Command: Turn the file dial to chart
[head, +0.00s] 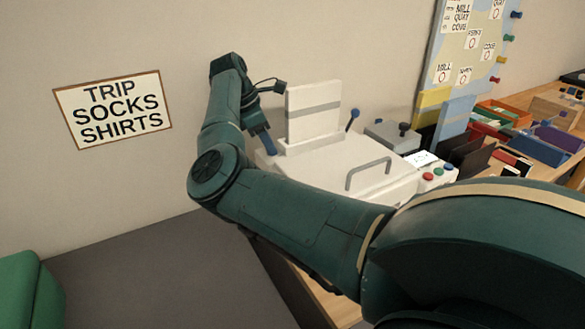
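My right arm reaches in from the right and bends up across the middle of the head view. My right gripper (266,146) points down at the left end of a white machine, its blue-grey fingers close to the machine's edge; whether they are apart or touching anything is unclear. The white machine (335,160) has an upright back panel, a grey bar handle and a blue-knobbed lever (352,118). A grey box (391,134) with a dark knob (404,128) stands behind it. I cannot make out which part is the file dial, nor any "chart" mark. My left gripper is not in view.
A card with red, green and blue buttons (438,173) lies right of the machine. Coloured folders (455,120), trays (550,150) and a pinned map board (470,45) stand at the right. A sign (114,110) hangs on the wall. A dark surface (150,275) is clear at lower left.

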